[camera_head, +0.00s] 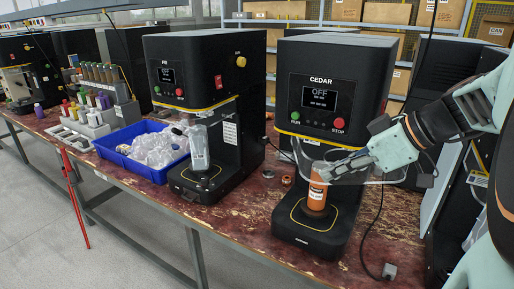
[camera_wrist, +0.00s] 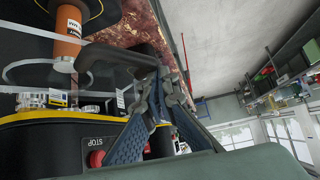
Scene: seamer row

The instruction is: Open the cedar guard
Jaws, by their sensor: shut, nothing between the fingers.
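The CEDAR seamer (camera_head: 325,75) stands at right centre, its display reading OFF. Its clear guard (camera_head: 385,180) shows as a transparent curved panel below the head, across the upper part of an orange can (camera_head: 317,196). I cannot tell how far the guard is swung. My gripper (camera_head: 326,173) is shut and empty, reaching in from the right at the guard's front. In the wrist view my gripper (camera_wrist: 160,75) is beside a dark curved handle (camera_wrist: 100,55); whether they touch is unclear. The can (camera_wrist: 67,38) stands upside down there, near the guard's clear curved edge (camera_wrist: 22,75).
A blue bin (camera_head: 130,165) holds clear plastic bags. A red STOP button (camera_head: 339,124) sits near my gripper. A cable (camera_head: 372,225) lies right of CEDAR's base. Shelves with boxes stand behind.

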